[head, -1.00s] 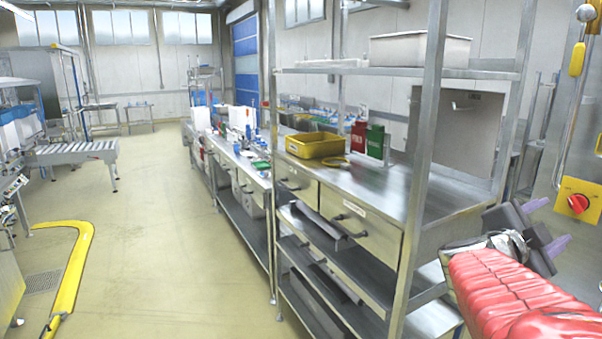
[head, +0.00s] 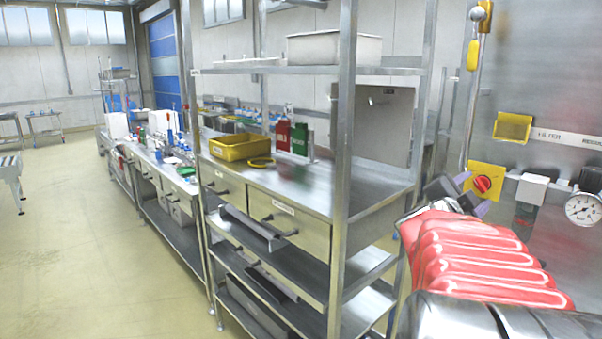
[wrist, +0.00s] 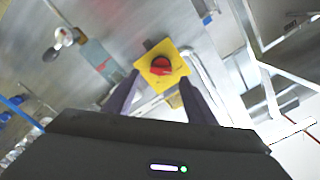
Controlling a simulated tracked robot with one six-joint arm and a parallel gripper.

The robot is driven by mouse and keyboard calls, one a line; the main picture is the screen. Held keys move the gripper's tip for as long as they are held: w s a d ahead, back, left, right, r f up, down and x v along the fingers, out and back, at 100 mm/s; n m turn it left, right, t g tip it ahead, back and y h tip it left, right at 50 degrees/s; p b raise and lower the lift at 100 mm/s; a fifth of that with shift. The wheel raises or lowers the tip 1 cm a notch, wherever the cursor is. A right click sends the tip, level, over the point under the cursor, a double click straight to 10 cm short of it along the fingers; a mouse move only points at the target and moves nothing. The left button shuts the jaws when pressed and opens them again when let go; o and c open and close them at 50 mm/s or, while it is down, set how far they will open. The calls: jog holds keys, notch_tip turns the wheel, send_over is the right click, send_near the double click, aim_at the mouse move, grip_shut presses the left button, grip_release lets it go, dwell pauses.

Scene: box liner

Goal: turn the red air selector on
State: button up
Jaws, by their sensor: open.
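The red air selector (head: 482,184) is a round red knob on a square yellow plate (head: 494,172) on the steel panel at the right of the head view. In the wrist view the red knob (wrist: 160,66) shows on its yellow plate, just beyond and between my fingertips. My gripper (head: 472,194) is open and empty, with purple fingers spread apart; in the head view it overlaps the lower left of the plate. In the wrist view my gripper (wrist: 157,85) points at the plate. I cannot tell how far the fingertips are from the knob.
A pressure gauge (head: 583,209) and a grey-white block (head: 531,188) sit right of the selector. A steel shelf rack (head: 345,120) stands left of my arm.

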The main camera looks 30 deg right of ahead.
aim_at(481, 185)
jog(key=shift+w+d, duration=0.15)
jog(key=shift+d, duration=0.9)
jog(key=shift+w+d, duration=0.15)
jog(key=shift+d, duration=0.9)
jog(key=shift+c, duration=0.4)
